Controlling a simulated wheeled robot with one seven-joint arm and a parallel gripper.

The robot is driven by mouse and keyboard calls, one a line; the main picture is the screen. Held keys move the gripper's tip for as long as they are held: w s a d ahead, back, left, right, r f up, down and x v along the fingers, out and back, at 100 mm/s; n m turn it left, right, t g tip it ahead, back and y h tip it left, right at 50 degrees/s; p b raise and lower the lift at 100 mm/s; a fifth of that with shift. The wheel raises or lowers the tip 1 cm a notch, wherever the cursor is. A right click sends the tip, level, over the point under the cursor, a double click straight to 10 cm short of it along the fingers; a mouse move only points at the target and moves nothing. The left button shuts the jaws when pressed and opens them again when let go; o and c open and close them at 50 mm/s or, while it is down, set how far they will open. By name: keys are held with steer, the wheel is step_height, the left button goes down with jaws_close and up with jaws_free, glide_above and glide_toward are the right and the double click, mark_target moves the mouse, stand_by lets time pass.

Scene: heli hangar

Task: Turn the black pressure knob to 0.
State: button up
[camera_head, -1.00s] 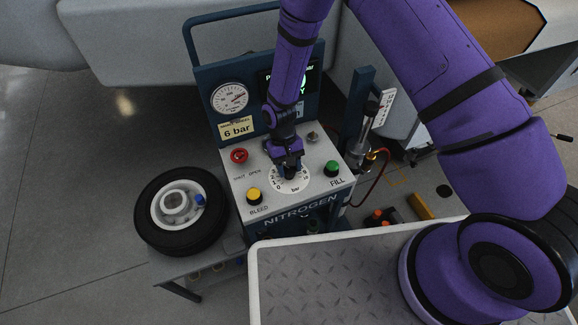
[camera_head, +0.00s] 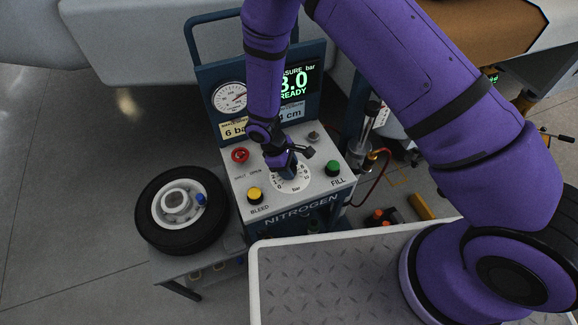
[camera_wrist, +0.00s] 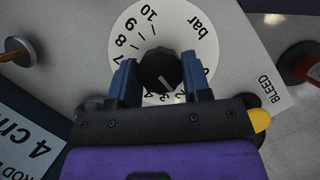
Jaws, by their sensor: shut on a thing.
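The black pressure knob (camera_wrist: 158,71) is between the two blue fingers of my gripper (camera_wrist: 160,80) in the wrist view; the gripper is shut on it. A small white mark shows on the knob's lower side, toward the low numbers near 2 and 3; the exact reading is unclear. The white dial (camera_wrist: 190,30) around it shows 7 to 10 and "bar"; the fingers cover some numbers. In the head view my gripper (camera_head: 286,167) is over the dial (camera_head: 292,184) on the nitrogen panel (camera_head: 236,185), and hides most of the knob.
The red knob (camera_head: 240,155), yellow bleed button (camera_head: 255,195), green fill button (camera_head: 333,167) and a small grey knob (camera_head: 313,137) surround the dial. The lit display (camera_head: 298,80) reads "READY"; its number is partly hidden. A wheel (camera_head: 180,208) lies left.

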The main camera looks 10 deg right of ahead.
steer(key=n+t, duration=0.1)
steer(key=n, duration=0.2)
steer(key=n+t, duration=0.1)
steer(key=n, duration=0.3)
steer(key=shift+s+t, duration=0.1)
steer(key=shift+t, duration=0.3)
stand_by(0.3)
steer(key=o, duration=0.9)
steer(key=v, duration=1)
steer(key=shift+r, duration=0.35)
steer(key=shift+s+a, duration=0.1)
